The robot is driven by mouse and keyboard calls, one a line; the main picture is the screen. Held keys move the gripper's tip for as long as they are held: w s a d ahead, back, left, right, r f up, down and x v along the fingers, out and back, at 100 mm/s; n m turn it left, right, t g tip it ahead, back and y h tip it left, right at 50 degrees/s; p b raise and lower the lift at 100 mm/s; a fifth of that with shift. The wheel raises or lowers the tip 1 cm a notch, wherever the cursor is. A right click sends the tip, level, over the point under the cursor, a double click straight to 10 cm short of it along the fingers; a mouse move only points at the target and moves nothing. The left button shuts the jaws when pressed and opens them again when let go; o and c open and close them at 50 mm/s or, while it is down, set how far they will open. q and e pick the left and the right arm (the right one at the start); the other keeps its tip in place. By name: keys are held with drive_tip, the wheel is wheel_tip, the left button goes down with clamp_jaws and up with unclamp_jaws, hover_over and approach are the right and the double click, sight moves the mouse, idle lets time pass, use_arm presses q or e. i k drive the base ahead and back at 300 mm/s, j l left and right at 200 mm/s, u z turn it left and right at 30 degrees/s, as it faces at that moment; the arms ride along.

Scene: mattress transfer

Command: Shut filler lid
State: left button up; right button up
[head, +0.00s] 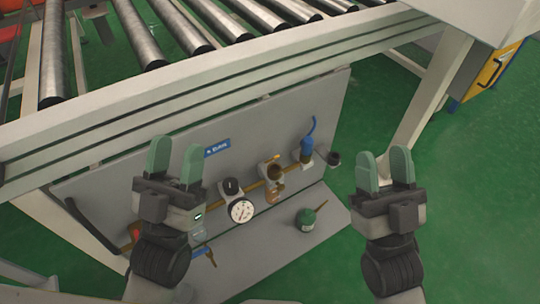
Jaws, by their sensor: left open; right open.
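No part is clearly marked as the filler lid. A brass-coloured unit (275,172) with a dark round top sits mid-line on the grey panel under the conveyor. A small dark cup-like part (334,159) sits at the line's right end; I cannot tell whether either is the filler or whether a lid stands open. My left gripper (175,160) is open and empty, in front of the panel's left part, left of these units. My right gripper (384,168) is open and empty, right of the panel over green floor. Both point up the picture.
A white dial gauge (241,211), a blue-handled valve (306,148) and a green oil can (306,219) with a spout are around the panel. The conveyor's beam (220,95) and steel rollers (135,35) overhang it. A support leg (428,105) stands right; green floor there is clear.

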sight(277, 156)
drive_tip(key=l+u, duration=0.15)
drive_tip(key=u, duration=0.25)
drive_tip(key=i+l+u, duration=0.1)
drive_tip(key=u, duration=0.3)
drive_tip(key=l+u, duration=0.2)
drive_tip(key=u, duration=0.15)
drive_tip(key=l+u, duration=0.2)
drive_tip(key=l, duration=0.5)
drive_tip(key=l+u, duration=0.2)
drive_tip(key=l, duration=0.5)
drive_tip(key=k+l+u, duration=0.2)
drive_tip(key=l, duration=0.45)
